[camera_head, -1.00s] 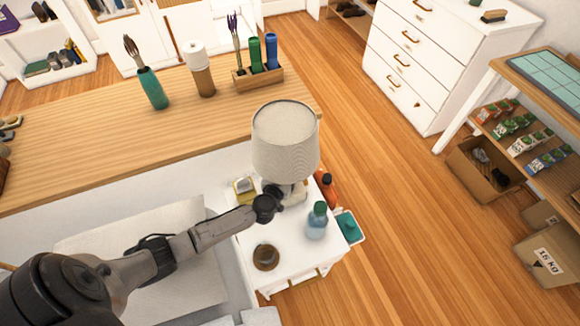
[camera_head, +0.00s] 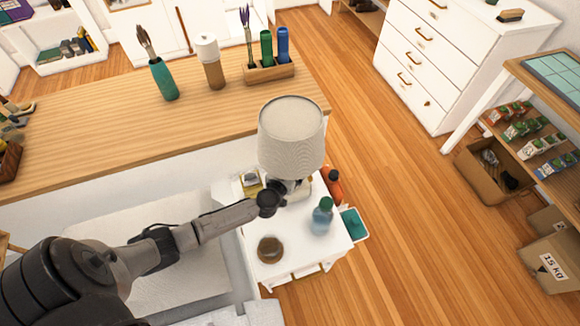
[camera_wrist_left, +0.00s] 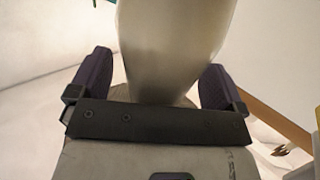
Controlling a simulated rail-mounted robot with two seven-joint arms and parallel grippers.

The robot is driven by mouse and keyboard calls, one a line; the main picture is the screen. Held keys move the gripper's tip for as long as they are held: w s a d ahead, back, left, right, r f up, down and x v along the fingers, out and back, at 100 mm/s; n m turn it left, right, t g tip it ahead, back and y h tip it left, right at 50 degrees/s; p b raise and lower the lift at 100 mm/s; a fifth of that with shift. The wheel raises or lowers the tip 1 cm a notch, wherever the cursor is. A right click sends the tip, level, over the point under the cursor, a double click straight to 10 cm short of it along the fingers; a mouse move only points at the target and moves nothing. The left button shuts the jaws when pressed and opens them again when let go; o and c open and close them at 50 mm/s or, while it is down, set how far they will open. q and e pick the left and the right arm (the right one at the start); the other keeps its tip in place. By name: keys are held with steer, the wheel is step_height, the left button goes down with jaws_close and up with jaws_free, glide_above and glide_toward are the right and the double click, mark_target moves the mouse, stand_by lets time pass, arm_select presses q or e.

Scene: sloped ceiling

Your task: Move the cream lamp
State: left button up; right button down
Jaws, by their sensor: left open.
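The cream lamp (camera_head: 291,138) stands upright on a small white side table (camera_head: 296,240), beside the long wooden counter. Its pale ribbed shade hides part of the stem. My left gripper (camera_head: 287,188) is low at the lamp's body, under the shade, and partly hidden. In the left wrist view, the smooth lamp body (camera_wrist_left: 172,40) rises between the two dark fingers of my left gripper (camera_wrist_left: 155,78). The fingers are open, one on each side of the body. Whether either finger touches it I cannot tell. My right gripper is not in view.

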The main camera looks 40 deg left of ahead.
arm_select(q)
steer(key=shift+s, duration=0.1)
steer(key=shift+s+d+r+p, duration=0.15)
steer(key=shift+s+d+p, duration=0.05)
steer(key=shift+s+p, duration=0.1)
steer(key=p+v, duration=0.2)
steer(key=v, duration=0.4)
steer(key=shift+s+d, duration=0.1)
steer(key=shift+s, duration=0.2)
